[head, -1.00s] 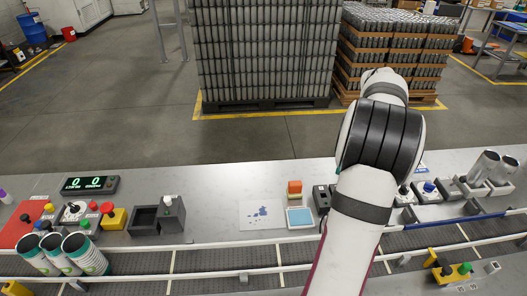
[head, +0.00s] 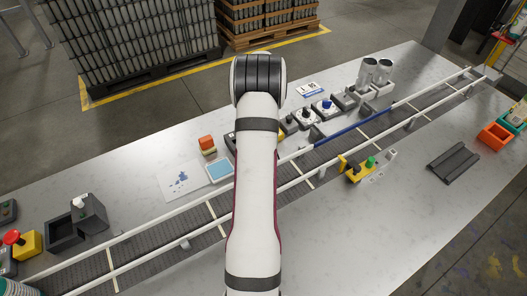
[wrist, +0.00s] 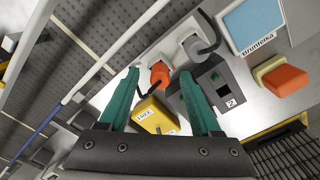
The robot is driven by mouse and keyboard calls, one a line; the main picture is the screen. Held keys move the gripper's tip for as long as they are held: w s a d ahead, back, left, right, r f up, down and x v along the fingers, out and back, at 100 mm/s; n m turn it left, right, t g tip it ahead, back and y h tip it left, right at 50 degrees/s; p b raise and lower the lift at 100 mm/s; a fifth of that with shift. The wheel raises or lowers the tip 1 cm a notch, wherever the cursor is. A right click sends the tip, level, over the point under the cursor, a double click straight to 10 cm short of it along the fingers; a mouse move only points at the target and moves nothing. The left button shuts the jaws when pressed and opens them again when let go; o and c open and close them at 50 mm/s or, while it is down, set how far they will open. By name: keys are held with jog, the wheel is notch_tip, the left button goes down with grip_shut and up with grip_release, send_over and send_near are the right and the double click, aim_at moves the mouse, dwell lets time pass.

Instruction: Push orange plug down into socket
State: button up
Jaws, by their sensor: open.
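In the wrist view the orange plug (wrist: 158,70) with a black cable sits at a light grey socket piece (wrist: 147,58). I cannot tell how deep the plug sits in it. My gripper (wrist: 159,77) is open, its two teal fingers pointing toward the plug, one on each side of it in the picture. Whether the fingertips are level with the plug or short of it is unclear. Nothing is gripped. In the head view my own arm hides the gripper and the plug.
Right of the plug are a grey plug (wrist: 197,45) and a dark box marked 2 (wrist: 217,84). A yellow labelled block (wrist: 155,115) lies nearer. A blue pad (wrist: 250,22) and an orange-yellow block (wrist: 285,80) stand right. The conveyor (head: 205,218) runs along the bench.

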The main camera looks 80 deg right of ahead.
grip_shut()
jog(key=shift+r, duration=0.15)
jog(key=shift+r, duration=0.4)
notch_tip(320, 180, up, 3)
jog(key=shift+f, duration=0.1)
jog(key=s+a+r, duration=0.3)
jog(key=s+r, duration=0.4)
jog(key=s, duration=0.3)
jog(key=w+d, duration=0.4)
jog(key=w, duration=0.4)
jog(key=w+d, duration=0.5)
jog(key=w, duration=0.3)
jog(key=shift+f, duration=0.3)
